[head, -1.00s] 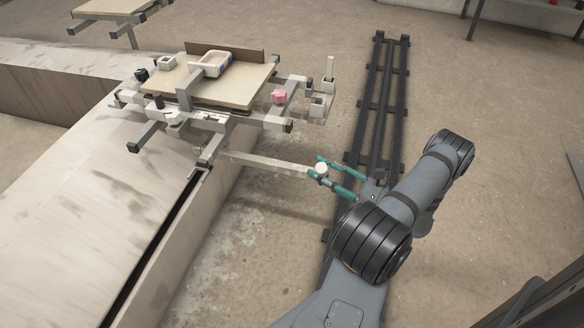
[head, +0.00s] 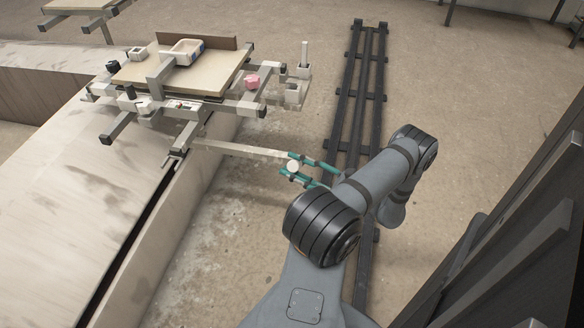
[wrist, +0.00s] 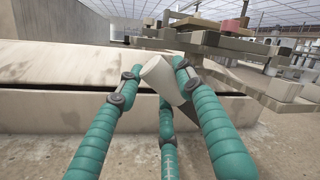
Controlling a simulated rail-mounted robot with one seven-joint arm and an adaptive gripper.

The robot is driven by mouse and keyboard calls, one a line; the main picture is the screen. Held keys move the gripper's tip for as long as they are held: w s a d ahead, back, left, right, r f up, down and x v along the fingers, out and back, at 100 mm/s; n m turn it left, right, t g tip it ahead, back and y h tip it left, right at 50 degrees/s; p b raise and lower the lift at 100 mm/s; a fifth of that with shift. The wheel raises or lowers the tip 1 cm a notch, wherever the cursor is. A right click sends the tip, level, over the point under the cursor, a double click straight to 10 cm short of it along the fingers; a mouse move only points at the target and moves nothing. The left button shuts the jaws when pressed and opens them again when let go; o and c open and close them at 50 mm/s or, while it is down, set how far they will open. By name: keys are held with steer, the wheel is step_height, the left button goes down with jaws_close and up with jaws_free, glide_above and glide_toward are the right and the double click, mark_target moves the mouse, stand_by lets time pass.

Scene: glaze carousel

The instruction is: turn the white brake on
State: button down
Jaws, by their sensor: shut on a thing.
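The bar reaches out from under the carousel over the floor. My gripper (head: 291,168), with teal fingers, is shut on the knob. In the wrist view the knob (wrist: 156,73) sits between the upper fingertips, touching or nearly touching the right one, with a third finger below. The bar there runs partly hidden behind the right finger.
A long pale concrete ledge (head: 150,262) runs along the left. Dark floor rails (head: 362,90) lie beyond my arm.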

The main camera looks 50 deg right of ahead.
steer(key=c, duration=1.1)
jaws_free()
steer(key=v, duration=1.2)
steer(key=x, duration=1.1)
steer(key=shift+w+a, duration=0.2)
steer(key=shift+w, duration=0.15)
steer(key=shift+w+r, duration=0.25)
steer(key=shift+s+d, duration=0.1)
steer(key=shift+d, duration=0.05)
